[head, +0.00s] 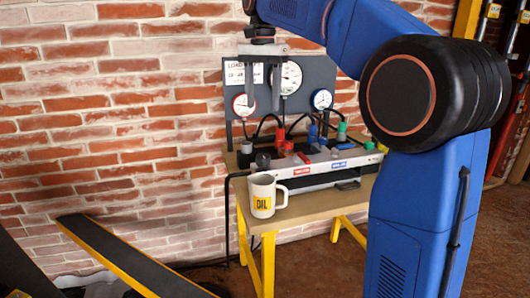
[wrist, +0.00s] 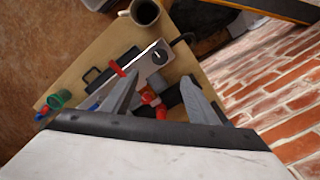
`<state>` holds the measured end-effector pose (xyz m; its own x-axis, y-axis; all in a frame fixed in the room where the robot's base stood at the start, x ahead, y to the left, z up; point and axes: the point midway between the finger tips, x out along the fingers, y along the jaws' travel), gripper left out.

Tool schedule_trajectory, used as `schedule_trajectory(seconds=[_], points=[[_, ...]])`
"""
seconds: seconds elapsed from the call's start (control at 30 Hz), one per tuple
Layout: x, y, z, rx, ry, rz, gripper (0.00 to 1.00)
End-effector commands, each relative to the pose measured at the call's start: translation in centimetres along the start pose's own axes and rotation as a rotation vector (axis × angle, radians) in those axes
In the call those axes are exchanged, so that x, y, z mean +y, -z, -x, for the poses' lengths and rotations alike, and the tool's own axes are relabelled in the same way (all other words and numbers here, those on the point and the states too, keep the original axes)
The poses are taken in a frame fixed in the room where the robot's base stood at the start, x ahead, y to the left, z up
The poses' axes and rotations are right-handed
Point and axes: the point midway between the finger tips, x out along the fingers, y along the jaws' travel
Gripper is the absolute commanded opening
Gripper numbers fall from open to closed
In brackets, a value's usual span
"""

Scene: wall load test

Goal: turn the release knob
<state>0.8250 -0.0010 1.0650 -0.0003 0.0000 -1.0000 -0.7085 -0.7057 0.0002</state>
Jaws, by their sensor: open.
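A dark round knob (head: 263,160) sits at the left end of the pump unit (head: 335,168) on the small table; I take it for the release knob. In the wrist view a dark round knob with a pale line (wrist: 159,54) shows on the light end of the unit, just beyond the fingertips. My gripper (head: 262,98) points down above the unit's left end, in front of the gauge board. Its two fingers are apart with nothing between them, also in the wrist view (wrist: 160,84). A red fitting shows between the fingers, lower down.
A white mug marked OIL (head: 260,201) stands at the table's (head: 300,211) front left, close to the knob. The grey gauge board (head: 316,75) with dials rises behind. Hoses and red, blue and green fittings crowd the unit. A brick wall (head: 120,120) stands behind.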

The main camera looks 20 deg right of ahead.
Motion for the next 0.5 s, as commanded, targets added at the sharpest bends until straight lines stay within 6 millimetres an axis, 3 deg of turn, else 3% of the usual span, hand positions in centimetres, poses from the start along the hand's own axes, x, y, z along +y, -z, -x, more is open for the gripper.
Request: schedule_trajectory(seconds=[0.5], points=[[0.1,-0.1,-8.2,-0.001,-0.002,0.002,0.54]])
